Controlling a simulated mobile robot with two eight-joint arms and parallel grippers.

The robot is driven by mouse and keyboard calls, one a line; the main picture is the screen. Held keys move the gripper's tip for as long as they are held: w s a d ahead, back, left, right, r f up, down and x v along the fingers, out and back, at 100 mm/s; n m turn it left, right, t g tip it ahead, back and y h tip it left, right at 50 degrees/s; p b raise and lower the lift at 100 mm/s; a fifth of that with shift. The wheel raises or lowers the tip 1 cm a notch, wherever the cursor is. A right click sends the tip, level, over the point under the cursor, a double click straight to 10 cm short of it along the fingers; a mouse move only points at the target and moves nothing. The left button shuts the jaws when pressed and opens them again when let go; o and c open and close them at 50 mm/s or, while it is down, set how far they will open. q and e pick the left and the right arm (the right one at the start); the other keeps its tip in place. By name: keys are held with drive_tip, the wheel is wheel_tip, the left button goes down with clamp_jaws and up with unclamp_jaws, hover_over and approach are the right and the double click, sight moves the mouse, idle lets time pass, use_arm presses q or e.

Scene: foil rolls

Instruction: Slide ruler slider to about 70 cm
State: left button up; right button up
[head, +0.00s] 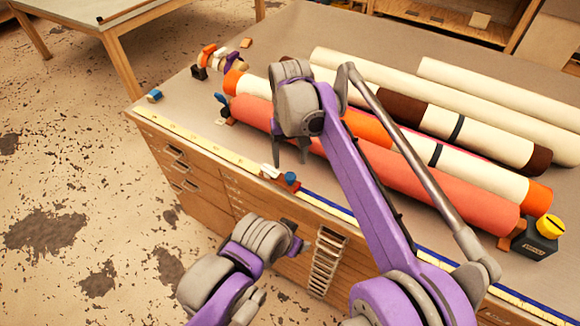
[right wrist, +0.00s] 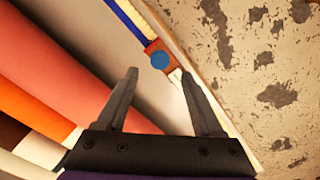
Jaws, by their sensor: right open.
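The ruler (head: 220,147) runs along the table's front edge, pale yellow on the left and blue on the right. Its red-brown slider (head: 284,179) with a round blue knob sits where the two colours meet. My right gripper (head: 290,160) is open and empty above the table, just behind and above the slider. In the right wrist view its fingers (right wrist: 159,76) are spread and the slider (right wrist: 158,58) shows between and beyond their tips.
A salmon roll (head: 420,190) and several cream, orange and brown rolls lie behind the ruler. A black block with a yellow knob (head: 538,238) stands at the right. A small blue block (head: 154,96) lies at the left corner.

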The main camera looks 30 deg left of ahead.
drive_tip(key=shift+r, duration=2.4)
drive_tip(key=shift+w+d, duration=0.1)
